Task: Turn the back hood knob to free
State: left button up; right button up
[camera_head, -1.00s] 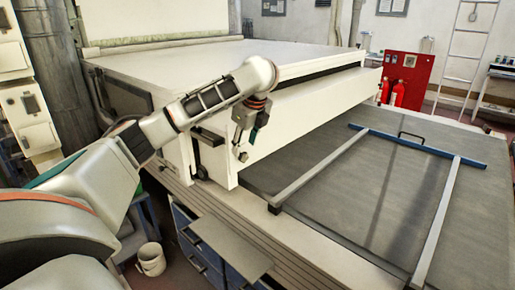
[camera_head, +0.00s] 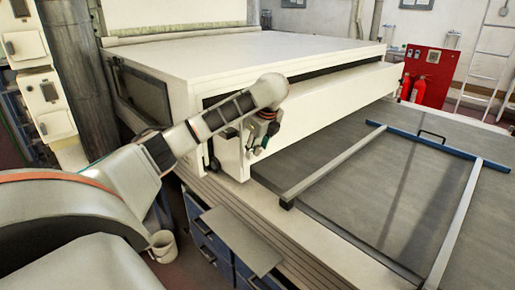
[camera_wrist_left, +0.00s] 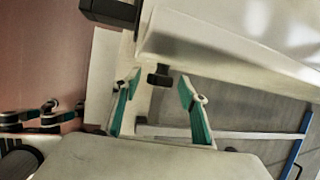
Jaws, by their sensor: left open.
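My left gripper (camera_head: 262,138) is at the near front corner of the white hood (camera_head: 235,55), small and partly blurred in the head view. In the left wrist view, its two teal-lined fingers (camera_wrist_left: 158,103) stand wide apart with nothing between the pads. A small black knob (camera_wrist_left: 160,76) shows just beyond the fingertips, roughly midway between them, on the pale hood edge; no contact is visible. I cannot tell which way the knob is turned. At the left of the wrist view, dark and teal parts (camera_wrist_left: 35,118) look like my right gripper; their opening is unclear.
A grey bed (camera_head: 350,190) extends right of the hood, carrying a frame with a blue bar (camera_head: 435,146). The hood's overhanging front lip (camera_head: 320,105) is close to my left gripper.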

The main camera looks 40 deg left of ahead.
pick_arm(q)
jog(key=c, duration=1.1)
